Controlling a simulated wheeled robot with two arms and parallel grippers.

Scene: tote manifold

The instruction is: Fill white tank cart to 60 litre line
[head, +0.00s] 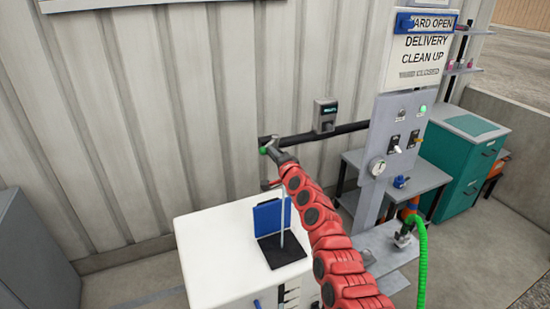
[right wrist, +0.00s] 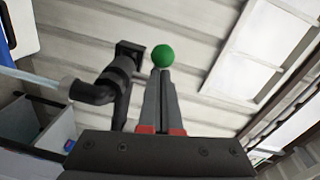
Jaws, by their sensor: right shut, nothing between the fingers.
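The white tank cart (head: 205,245) stands below the wall pipe in the head view. A blue panel (head: 266,217), a black plate (head: 284,249) and a thin pale upright tube (head: 282,215) are on its top. My right gripper (head: 272,151) is above the cart by the left end of the black pipe (head: 350,128). It is shut with nothing between its fingers. A green ball knob (head: 263,151) is at its fingertips; in the right wrist view the knob (right wrist: 162,55) appears just beyond the tips. Contact is unclear. I cannot read any 60 litre line. My left gripper is out of view.
A green hose (head: 421,265), a grey table (head: 425,177) and a teal cabinet (head: 465,160) are beyond my arm. A black elbow (right wrist: 95,92) is beside the fingers.

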